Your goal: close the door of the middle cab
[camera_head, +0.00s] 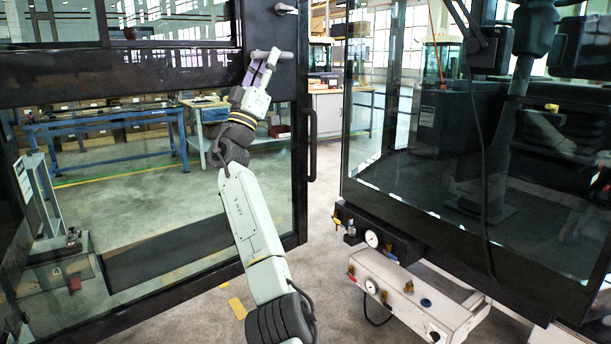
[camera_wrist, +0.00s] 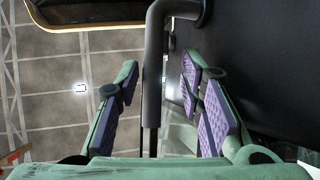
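A large dark-framed glass door (camera_head: 150,80) fills the left of the head view, apart from the cab (camera_head: 470,150) on the right. I cannot tell from these views which cab is the middle one. My gripper (camera_head: 262,62) is at the upper right part of the door frame, by a light grey handle piece (camera_head: 284,55). In the wrist view my gripper (camera_wrist: 155,85) is open, with purple finger pads on both sides of a dark bent bar handle (camera_wrist: 154,60). Gaps show beside the bar. The bar meets a dark panel (camera_wrist: 260,60) at its upper end.
A black vertical handle (camera_head: 311,145) is on the door's right edge. A pale box with gauges (camera_head: 400,295) stands low beside the cab. Grey floor (camera_head: 318,215) shows between door and cab. A blue workbench (camera_head: 105,130) is visible through the glass.

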